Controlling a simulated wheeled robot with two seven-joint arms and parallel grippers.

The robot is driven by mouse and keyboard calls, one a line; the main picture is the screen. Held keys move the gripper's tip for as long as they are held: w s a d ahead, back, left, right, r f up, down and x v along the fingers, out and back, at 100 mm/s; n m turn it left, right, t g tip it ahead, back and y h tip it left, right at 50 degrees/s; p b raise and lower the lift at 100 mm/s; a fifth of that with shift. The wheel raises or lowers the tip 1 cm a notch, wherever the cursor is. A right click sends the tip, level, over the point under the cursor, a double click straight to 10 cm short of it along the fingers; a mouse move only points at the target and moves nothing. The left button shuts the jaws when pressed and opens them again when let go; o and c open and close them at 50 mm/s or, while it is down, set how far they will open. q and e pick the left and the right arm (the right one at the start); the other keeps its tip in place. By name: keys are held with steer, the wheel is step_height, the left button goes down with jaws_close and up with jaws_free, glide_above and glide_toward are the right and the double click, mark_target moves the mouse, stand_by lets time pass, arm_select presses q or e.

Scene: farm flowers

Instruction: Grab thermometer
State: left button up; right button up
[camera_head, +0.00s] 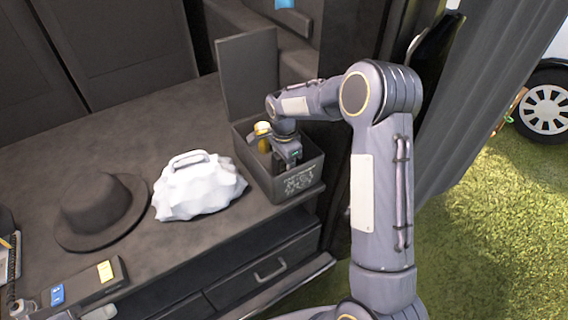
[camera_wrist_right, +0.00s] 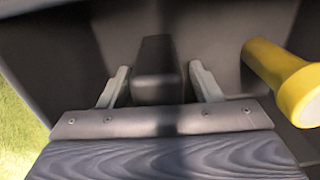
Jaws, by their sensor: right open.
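My right gripper (camera_head: 284,160) reaches down into an open dark box (camera_head: 256,178) at the table's right end. In the right wrist view the gripper (camera_wrist_right: 160,68) is open. A dark upright block (camera_wrist_right: 157,82) stands between its two pale fingers, with gaps on both sides. It may be the thermometer, but no display or marking shows to confirm it. A yellow cylindrical thing (camera_wrist_right: 282,78) with a paler end lies to the right of the fingers; it also shows in the head view (camera_head: 263,137). The gripper hides much of the box's inside. My left gripper is not in view.
The box walls surround the gripper closely, and its raised lid (camera_head: 247,78) stands behind. A white bag (camera_head: 197,190) and a dark hat (camera_head: 100,212) lie to the left. The table's back left (camera_head: 130,150) is clear. Grass (camera_head: 480,250) lies beyond the right edge.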

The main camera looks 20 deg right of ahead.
steer(key=shift+f, duration=0.55)
steer(key=shift+r, duration=0.1)
steer(key=c, duration=1.1)
